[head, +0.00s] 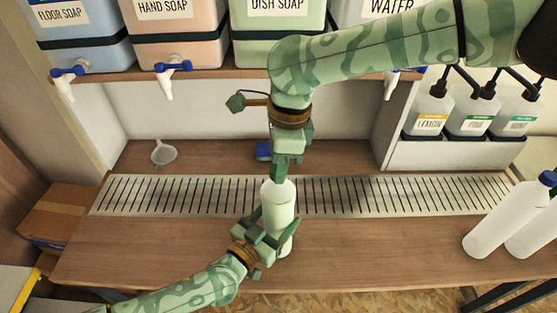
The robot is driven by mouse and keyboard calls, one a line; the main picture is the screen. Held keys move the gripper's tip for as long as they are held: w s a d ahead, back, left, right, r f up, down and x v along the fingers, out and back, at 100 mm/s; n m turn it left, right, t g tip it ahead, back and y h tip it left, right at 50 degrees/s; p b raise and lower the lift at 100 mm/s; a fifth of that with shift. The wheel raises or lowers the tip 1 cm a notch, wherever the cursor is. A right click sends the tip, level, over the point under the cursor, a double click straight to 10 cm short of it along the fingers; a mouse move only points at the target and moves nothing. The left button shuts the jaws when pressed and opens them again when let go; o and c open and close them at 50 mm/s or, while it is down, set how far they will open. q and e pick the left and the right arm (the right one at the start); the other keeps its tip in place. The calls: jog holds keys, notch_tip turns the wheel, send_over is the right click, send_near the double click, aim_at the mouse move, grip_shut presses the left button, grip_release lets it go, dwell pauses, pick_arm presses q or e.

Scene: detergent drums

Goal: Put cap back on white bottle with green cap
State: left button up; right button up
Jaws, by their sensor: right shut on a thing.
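The white bottle (280,205) stands upright in the middle of the counter, at the front edge of the drain grille. My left gripper (276,224) comes in from the lower left and is shut around the bottle's lower body, a finger on each side. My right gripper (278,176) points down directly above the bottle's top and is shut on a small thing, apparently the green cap. The fingers and their matching green colour hide most of it. The bottle's mouth is hidden, so I cannot tell whether the cap touches it.
A slotted drain grille (400,195) runs along the counter (160,245). A funnel (163,152) and a blue item (262,151) lie behind it. Pump bottles (470,115) stand back right. Drums with taps (173,68) sit on the shelf above.

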jog(key=shift+s+a+m, duration=0.15)
jog(key=shift+s+m, duration=0.1)
jog(key=shift+m, duration=1.25)
jog(key=shift+w+m, duration=0.2)
jog(key=shift+m, duration=0.2)
jog(key=shift+d, duration=0.2)
jog(key=o, duration=1)
